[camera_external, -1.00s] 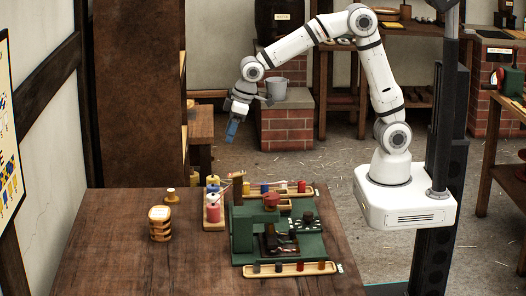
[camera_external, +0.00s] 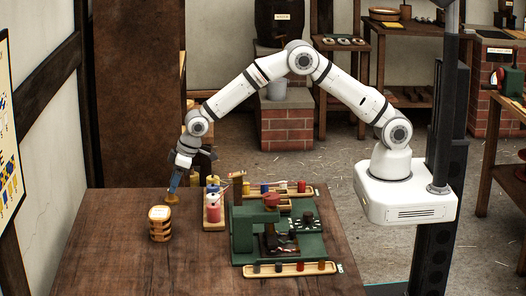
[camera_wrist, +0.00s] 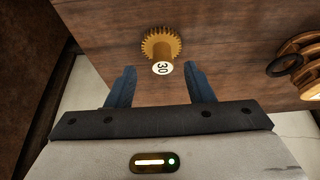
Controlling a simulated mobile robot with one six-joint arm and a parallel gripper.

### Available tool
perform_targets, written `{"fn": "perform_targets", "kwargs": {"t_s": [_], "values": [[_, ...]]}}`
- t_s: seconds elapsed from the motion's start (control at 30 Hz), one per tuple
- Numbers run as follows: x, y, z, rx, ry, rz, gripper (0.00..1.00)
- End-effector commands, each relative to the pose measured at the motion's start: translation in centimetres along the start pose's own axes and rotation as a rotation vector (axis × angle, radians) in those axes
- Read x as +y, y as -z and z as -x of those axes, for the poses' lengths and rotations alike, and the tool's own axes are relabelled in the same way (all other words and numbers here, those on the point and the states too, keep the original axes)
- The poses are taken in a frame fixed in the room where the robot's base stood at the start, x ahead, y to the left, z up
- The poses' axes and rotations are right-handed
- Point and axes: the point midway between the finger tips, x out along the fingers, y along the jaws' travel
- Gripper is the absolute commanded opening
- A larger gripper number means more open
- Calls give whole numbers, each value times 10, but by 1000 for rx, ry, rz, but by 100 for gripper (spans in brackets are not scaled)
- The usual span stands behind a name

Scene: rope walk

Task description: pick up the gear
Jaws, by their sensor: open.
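The gear (camera_wrist: 160,42) is a yellow-brown toothed wheel with a hub whose pale face reads 30. It lies on the wooden table in the wrist view, just beyond and between my fingertips. My gripper (camera_wrist: 160,75) is open, with its two blue fingers apart and nothing between them. In the external view the gear (camera_external: 171,198) sits near the table's far edge, partly hidden, and my gripper (camera_external: 173,185) points down close above it.
A spool rack (camera_external: 214,212) and a green machine (camera_external: 272,240) stand to the right. The table's left front (camera_external: 110,255) is clear.

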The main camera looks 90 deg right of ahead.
Motion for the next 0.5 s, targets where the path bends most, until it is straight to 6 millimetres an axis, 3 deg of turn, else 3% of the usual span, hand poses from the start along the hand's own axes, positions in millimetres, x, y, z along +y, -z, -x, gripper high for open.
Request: {"fn": "perform_targets", "kwargs": {"t_s": [0.2,0.5], "values": [[-3,0,-28,-2,0,0,48],[-3,0,-34,0,0,0,48]]}}
